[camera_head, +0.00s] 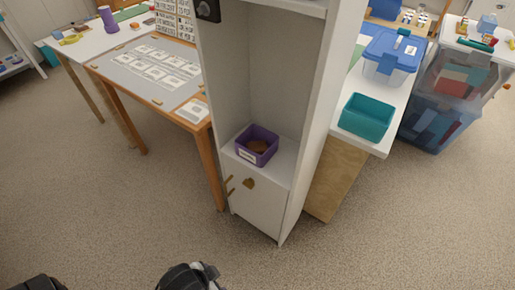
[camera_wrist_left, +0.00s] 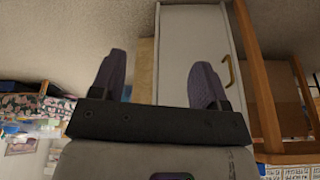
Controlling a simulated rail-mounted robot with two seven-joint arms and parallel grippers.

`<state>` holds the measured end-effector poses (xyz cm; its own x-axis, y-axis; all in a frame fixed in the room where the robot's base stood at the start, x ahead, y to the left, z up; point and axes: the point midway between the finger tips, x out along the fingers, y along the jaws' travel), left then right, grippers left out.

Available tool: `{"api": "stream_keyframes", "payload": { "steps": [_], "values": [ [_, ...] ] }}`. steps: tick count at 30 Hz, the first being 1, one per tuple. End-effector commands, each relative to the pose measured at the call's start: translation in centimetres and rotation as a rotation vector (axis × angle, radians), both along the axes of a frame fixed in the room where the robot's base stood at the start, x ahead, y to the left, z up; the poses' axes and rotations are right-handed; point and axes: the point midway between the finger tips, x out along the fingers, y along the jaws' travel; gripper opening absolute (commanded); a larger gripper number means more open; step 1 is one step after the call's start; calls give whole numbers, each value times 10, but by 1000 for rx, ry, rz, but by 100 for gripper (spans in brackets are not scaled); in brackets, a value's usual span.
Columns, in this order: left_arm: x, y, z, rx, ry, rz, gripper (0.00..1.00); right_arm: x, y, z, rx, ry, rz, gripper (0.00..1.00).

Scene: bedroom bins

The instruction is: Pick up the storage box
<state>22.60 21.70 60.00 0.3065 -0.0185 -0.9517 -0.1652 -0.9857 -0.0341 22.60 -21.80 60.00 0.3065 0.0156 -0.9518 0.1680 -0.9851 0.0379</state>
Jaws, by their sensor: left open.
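Several boxes could be the storage box. A small open purple box (camera_head: 257,145) with a white label and something brown inside stands on the shelf of a white cabinet. An open teal box (camera_head: 366,117) stands on a white surface to its right. A clear box with a blue lid (camera_head: 392,56) stands behind the teal one. My left gripper (camera_wrist_left: 158,82) is open in the left wrist view, its two dark fingers wide apart with nothing between them. It faces the white cabinet front. My right gripper is not recognisable in either view.
The white cabinet (camera_head: 257,199) has side walls around the purple box and brass handles below it. A wooden-legged table (camera_head: 160,75) with cards stands to the left. Large clear bins (camera_head: 437,121) stand at the right. Carpet in front is clear.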

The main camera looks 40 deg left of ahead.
Motion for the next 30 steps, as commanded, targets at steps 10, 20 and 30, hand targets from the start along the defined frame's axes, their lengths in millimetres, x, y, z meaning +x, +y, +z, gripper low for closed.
{"api": "stream_keyframes", "payload": {
  "steps": [10,20,30],
  "values": [
    [0,0,0,0,0,0,67,0,0,0,-1,1,1,57],
    [0,0,0,0,0,0,35,0,2,0,7,1,-4,57],
    [16,0,18,-1,-39,0,35,0,3,10,9,2,-6,57]
  ]
}}
